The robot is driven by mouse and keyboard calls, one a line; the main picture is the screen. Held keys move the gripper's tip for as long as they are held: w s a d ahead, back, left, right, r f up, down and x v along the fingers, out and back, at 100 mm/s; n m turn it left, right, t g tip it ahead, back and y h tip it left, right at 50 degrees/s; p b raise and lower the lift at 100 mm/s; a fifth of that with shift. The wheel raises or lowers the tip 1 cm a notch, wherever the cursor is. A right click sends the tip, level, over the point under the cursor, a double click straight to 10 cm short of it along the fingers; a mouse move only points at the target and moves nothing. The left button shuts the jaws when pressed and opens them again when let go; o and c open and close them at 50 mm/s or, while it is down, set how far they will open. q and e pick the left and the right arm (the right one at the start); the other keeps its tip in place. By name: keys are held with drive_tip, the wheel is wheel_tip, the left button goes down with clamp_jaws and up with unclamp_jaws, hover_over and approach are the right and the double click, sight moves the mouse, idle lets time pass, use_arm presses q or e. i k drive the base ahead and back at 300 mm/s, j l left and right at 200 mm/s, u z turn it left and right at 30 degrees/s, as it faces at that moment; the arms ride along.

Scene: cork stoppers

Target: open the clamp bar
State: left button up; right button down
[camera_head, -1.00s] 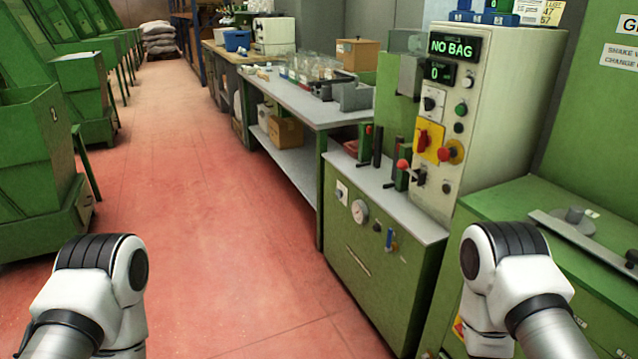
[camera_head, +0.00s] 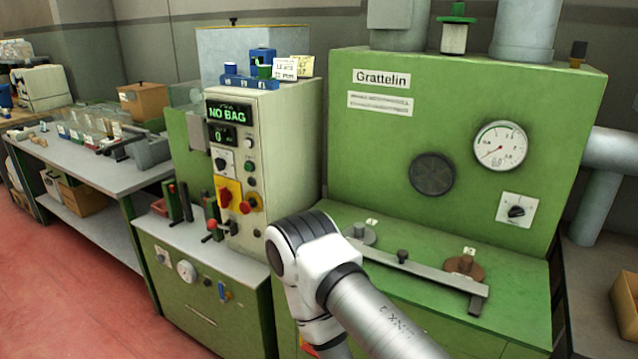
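A long flat grey metal bar (camera_head: 421,270) with a dark knob near its middle lies along the green ledge of the Grattelin machine. A grey disc (camera_head: 360,233) marked 1 is by its left end and a brown disc (camera_head: 465,267) marked 2 is behind its right end. I cannot tell for certain that this is the clamp bar. The bagging station (camera_head: 201,232) to the left also has upright dark handles and a red-knobbed lever (camera_head: 212,226). My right arm crosses the bottom middle, in front of the ledge's left part. Neither gripper is in view.
A control box (camera_head: 250,160) showing "NO BAG" and 0 stands left of the green Grattelin machine (camera_head: 385,150). A grey workbench (camera_head: 95,165) with jars and boxes is further left. Red floor (camera_head: 70,300) is open at lower left.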

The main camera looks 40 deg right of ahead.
sight(400, 261)
drive_tip(key=z, duration=1.6)
drive_tip(key=l+z, duration=0.1)
drive_tip(key=i, duration=0.05)
